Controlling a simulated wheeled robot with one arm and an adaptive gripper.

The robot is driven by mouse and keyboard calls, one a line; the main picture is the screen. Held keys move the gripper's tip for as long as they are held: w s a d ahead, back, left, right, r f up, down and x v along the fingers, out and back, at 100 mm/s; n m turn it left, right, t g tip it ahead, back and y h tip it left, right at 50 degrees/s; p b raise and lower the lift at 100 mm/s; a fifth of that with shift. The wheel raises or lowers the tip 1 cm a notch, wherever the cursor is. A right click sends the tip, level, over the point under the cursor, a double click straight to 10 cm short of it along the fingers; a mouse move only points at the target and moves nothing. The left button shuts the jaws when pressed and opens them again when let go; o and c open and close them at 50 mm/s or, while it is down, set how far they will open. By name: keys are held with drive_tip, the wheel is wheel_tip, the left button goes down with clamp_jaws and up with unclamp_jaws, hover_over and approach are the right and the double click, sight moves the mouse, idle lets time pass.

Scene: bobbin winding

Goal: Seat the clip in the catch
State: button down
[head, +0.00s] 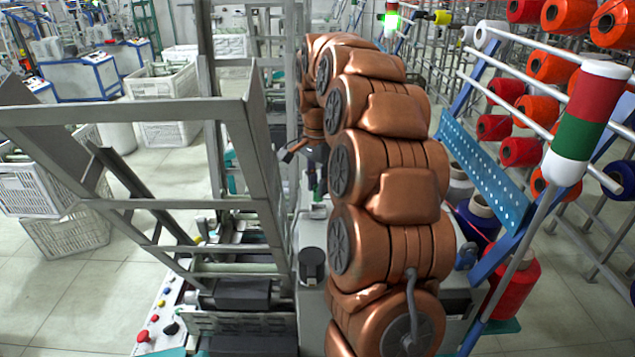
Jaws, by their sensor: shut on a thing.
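My copper-coloured arm rises from the bottom, arches away over the machine and bends down at its far end. My gripper (316,155) shows only as a small dark shape below the wrist, largely hidden by the arm. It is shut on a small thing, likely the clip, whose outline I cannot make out. The catch cannot be picked out either.
A grey metal frame (255,130) stands close left of my arm. A black round knob (312,264) sits on the machine. A blue perforated rail (487,185), a red-white-green signal lamp (590,125) and red bobbins (518,152) are at right. White crates (50,190) stand on the left floor.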

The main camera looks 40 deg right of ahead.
sight(318, 200)
drive_tip(key=shift+f+b, duration=1.05)
drive_tip(key=shift+f, duration=0.75)
drive_tip(key=shift+r, duration=0.1)
drive_tip(key=c, duration=0.9)
unclamp_jaws()
drive_tip(key=shift+r, duration=0.1)
drive_tip(key=shift+r, duration=5.9)
drive_tip(key=shift+a, duration=0.15)
